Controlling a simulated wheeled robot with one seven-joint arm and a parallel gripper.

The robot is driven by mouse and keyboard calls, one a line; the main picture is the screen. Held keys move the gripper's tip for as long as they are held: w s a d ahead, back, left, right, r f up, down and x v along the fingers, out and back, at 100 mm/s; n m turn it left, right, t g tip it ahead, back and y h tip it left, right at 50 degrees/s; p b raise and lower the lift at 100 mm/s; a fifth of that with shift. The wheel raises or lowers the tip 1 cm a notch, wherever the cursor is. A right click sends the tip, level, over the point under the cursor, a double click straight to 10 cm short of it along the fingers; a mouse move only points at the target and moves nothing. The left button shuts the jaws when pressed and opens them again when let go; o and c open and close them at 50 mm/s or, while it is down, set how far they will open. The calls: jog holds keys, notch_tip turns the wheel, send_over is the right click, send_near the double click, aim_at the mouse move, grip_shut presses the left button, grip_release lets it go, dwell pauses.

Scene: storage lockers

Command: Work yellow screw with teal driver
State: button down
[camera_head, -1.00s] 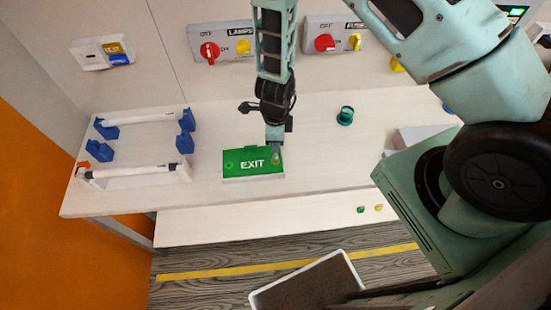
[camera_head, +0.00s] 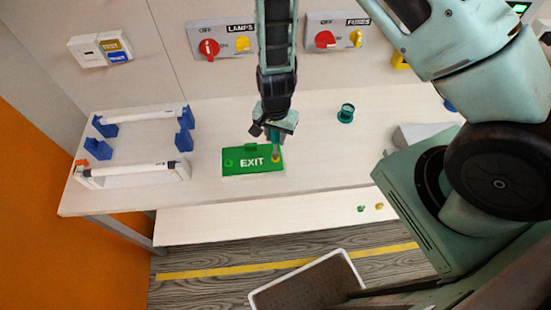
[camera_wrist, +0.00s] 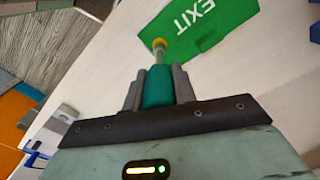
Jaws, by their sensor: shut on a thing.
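The green EXIT sign box (camera_head: 250,163) lies on the white table; part of it also shows in the wrist view (camera_wrist: 195,45). The yellow screw (camera_head: 276,159) is at its right end, and in the wrist view (camera_wrist: 158,42) it sits at the driver's tip. My gripper (camera_head: 275,131) is above the sign's right end, shut on the teal driver (camera_wrist: 158,86). The driver's shaft points down at the yellow screw and appears to touch it. A green screw (camera_head: 228,163) is at the sign's left end.
A teal ring-like holder (camera_head: 346,113) stands to the right. White tubes on a frame with blue clips (camera_head: 133,172) are at left. Switch panels (camera_head: 222,40) line the wall. Small green (camera_head: 361,209) and yellow (camera_head: 379,206) pieces lie on the lower shelf.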

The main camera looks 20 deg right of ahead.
jog(key=shift+n, duration=0.3)
jog(key=shift+f+b, duration=0.65)
jog(key=shift+f, duration=0.1)
jog(key=shift+r, duration=0.1)
jog(key=m, duration=0.2)
jog(key=shift+m, duration=1.4)
jog(key=shift+p, duration=0.3)
